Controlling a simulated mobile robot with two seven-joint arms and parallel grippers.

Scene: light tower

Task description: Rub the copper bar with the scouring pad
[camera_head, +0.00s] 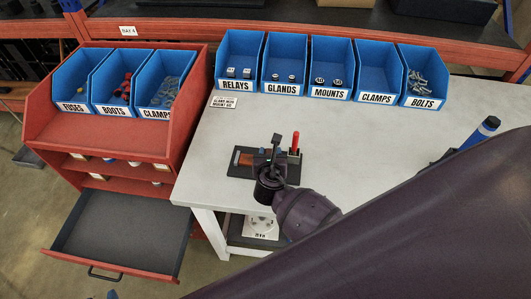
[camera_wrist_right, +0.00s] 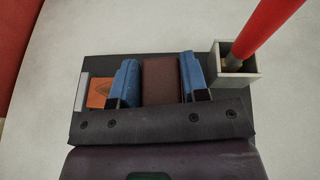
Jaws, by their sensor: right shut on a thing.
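The scouring pad (camera_wrist_right: 160,80) is a dark reddish-brown block. My right gripper (camera_head: 270,157) is shut on it, with the blue fingers on either side in the right wrist view (camera_wrist_right: 158,80). The copper bar (camera_head: 243,159) is orange-brown and lies on a dark base plate (camera_head: 240,172). In the right wrist view the bar's left end (camera_wrist_right: 98,93) shows beside the left finger. The rest is hidden by the fingers and pad. I cannot tell whether the pad touches the bar. Only a small blue tip, perhaps my left gripper (camera_head: 112,294), shows at the bottom edge.
A red-handled tool (camera_wrist_right: 268,28) stands in a grey holder (camera_wrist_right: 238,82) close to the right finger. Blue bins (camera_head: 308,78) line the table's back. A red cabinet (camera_head: 60,138) with an open drawer (camera_head: 120,232) stands left. The tabletop (camera_head: 370,135) is mostly clear.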

